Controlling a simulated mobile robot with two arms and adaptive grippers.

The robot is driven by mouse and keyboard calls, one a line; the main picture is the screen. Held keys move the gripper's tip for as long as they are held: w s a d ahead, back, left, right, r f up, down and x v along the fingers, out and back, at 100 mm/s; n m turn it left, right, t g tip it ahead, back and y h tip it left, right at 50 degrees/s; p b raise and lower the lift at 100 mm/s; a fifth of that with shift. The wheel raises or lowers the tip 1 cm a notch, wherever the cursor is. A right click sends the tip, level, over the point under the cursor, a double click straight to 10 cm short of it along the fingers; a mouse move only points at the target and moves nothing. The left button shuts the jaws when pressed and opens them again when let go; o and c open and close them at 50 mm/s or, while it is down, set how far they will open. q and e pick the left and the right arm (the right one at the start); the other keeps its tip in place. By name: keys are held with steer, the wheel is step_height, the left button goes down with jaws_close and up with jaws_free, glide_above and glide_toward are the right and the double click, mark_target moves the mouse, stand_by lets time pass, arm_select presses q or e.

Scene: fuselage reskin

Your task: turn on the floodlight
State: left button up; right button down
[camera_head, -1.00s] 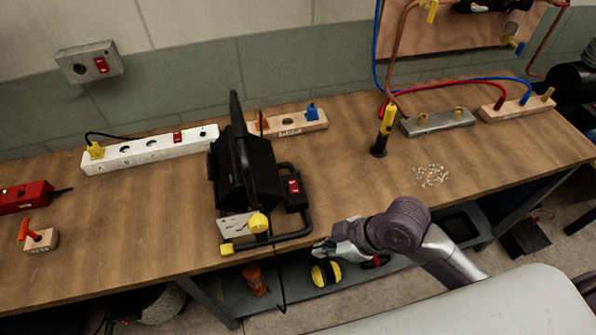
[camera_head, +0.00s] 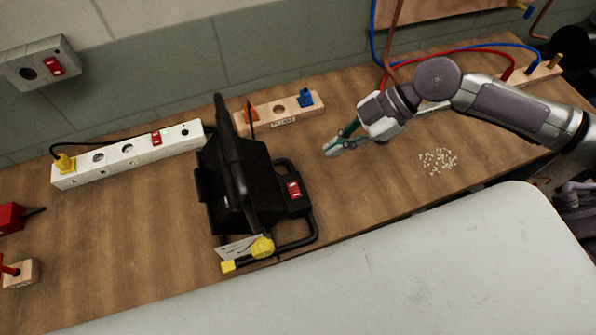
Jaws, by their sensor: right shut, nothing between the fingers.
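The black floodlight (camera_head: 232,180) stands on the workbench in the head view, on a tubular black frame. A red switch (camera_head: 293,189) sits on a black box at its right side. A yellow plug (camera_head: 262,247) and a small tag hang at its front. My right gripper (camera_head: 330,150) is over the bench to the right of the floodlight, apart from it, with its teal fingers pointing left. It is shut and empty. My left gripper is not in view.
A white power strip (camera_head: 130,152) with a yellow plug and a red switch lies behind left. A wall socket (camera_head: 38,65) has a red switch. A wooden block (camera_head: 280,112) holds a blue peg. White bits (camera_head: 438,160) lie right. Bare bench lies right of the floodlight.

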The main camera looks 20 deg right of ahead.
steer(key=p, duration=0.4)
glide_above(299, 185)
steer(key=f, duration=0.7)
steer(key=shift+s+a, duration=0.25)
steer(key=f, duration=0.3)
steer(key=shift+w+d, duration=0.15)
steer(key=shift+w, duration=0.05)
steer(key=shift+d+f+p, duration=0.1)
steer(key=shift+f+p, duration=0.25)
steer(key=shift+f, duration=0.3)
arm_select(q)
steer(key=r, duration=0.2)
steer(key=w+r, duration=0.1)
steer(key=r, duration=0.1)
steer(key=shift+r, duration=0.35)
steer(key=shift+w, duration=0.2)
